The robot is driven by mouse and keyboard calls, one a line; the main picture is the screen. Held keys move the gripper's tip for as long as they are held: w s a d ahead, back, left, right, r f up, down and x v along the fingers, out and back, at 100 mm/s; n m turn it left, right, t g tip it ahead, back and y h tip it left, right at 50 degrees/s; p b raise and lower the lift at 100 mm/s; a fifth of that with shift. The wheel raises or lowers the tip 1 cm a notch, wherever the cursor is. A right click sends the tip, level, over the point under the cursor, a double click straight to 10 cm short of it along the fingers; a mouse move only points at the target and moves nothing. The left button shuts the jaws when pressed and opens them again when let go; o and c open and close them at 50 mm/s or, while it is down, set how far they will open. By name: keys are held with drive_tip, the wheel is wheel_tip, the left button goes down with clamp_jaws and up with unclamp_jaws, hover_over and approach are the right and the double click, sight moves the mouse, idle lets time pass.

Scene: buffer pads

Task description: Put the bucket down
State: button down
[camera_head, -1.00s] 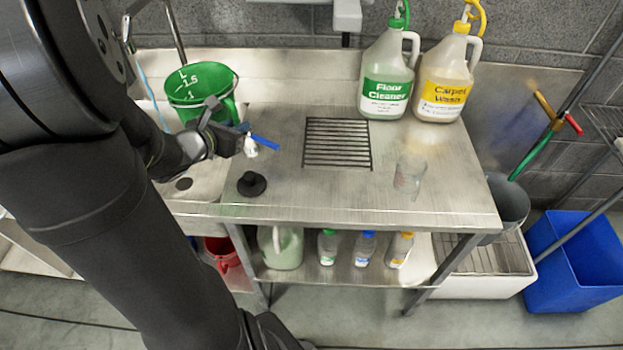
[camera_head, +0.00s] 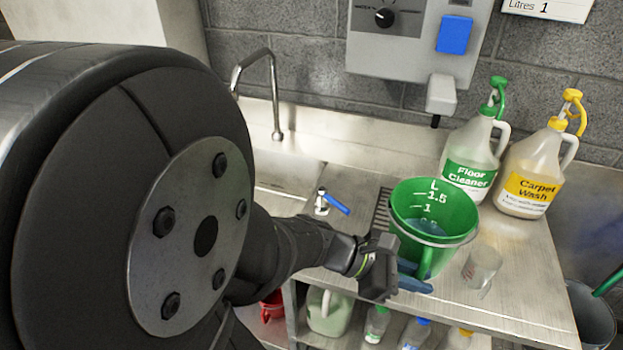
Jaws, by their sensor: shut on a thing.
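The green bucket (camera_head: 435,205) has white litre marks inside and a wire handle. It is upright over the right part of the steel counter (camera_head: 525,255), covering part of the drain grate (camera_head: 381,212). My gripper (camera_head: 412,272) reaches in from the left and is shut on the bucket's near side, at its green grip. The blue fingers partly show there. The bucket's base is mostly hidden, so I cannot tell whether it touches the counter.
A clear measuring cup (camera_head: 482,266) stands just right of the bucket. The Floor Cleaner jug (camera_head: 470,160) and Carpet Wash jug (camera_head: 533,178) stand behind. A blue-levered tap (camera_head: 328,203) is left of the bucket, by the sink (camera_head: 285,180). Smaller bottles sit on the lower shelf.

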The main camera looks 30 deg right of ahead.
drive_tip(key=shift+w+a+f, duration=0.15)
drive_tip(key=shift+w+f, duration=5.1)
drive_tip(key=shift+w, duration=0.25)
drive_tip(key=shift+f, duration=0.45)
drive_tip(key=c, duration=1.4)
unclamp_jaws()
drive_tip(key=shift+r, duration=0.5)
drive_tip(key=v, duration=1.2)
